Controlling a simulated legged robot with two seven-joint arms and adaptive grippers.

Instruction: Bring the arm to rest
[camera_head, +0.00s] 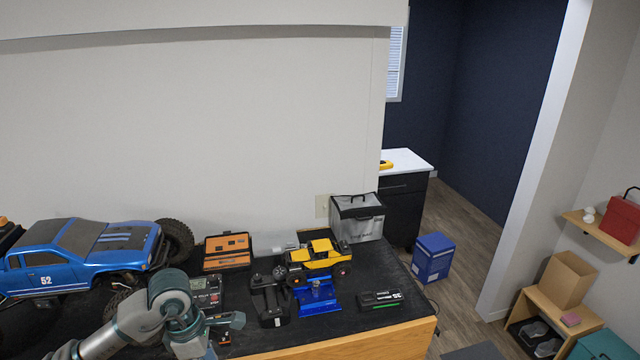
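My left arm comes in from the bottom left over the dark workbench top (350,333). Its grey and teal wrist bends down in front of the black charger-like device (206,292). My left gripper (212,338) is partly cut off by the bottom edge, and I cannot tell whether its fingers are open or shut. Nothing is clearly seen in it. The yellow crawler (318,259) stands upright on a blue stand (316,296), to the right of the gripper and apart from it. My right gripper is not in view.
A large blue truck (82,254) stands at the left, partly behind my arm. A black transmitter-like item (267,298), an orange case (227,251), a battery pack (380,299) and a grey bag (357,217) are on the bench. The bench's front right corner is clear.

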